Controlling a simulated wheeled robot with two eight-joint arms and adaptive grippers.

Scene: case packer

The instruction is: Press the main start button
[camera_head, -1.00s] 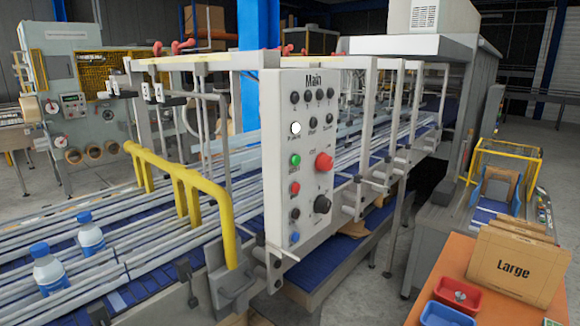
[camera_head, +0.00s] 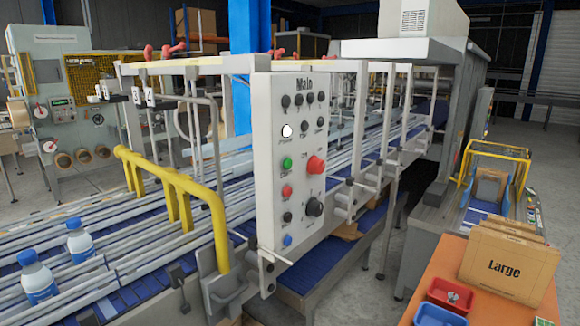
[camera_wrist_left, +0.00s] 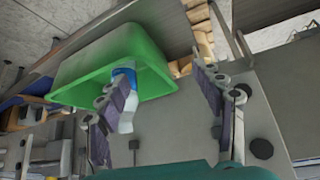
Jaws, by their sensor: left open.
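In the head view the white control panel (camera_head: 267,211), headed "Main", stands upright in the middle. The green button (camera_head: 287,163) is on its left column, below a white lit lamp (camera_head: 287,131). A red button (camera_head: 287,192) is beneath the green one. A larger red knob (camera_head: 316,165) is to its right, with a black knob (camera_head: 314,207) below. Neither gripper shows in the head view. In the left wrist view my left gripper (camera_wrist_left: 163,78) is open, with its two fingers apart. The panel is not recognisable there. My right gripper is out of view.
A yellow guard rail (camera_head: 180,193) stands left of the panel beside the conveyor, where two blue-capped bottles (camera_head: 80,240) sit. Boxes marked "Large" (camera_head: 507,262) and red and blue trays (camera_head: 440,312) are at right. The left wrist view shows a green bin (camera_wrist_left: 85,72).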

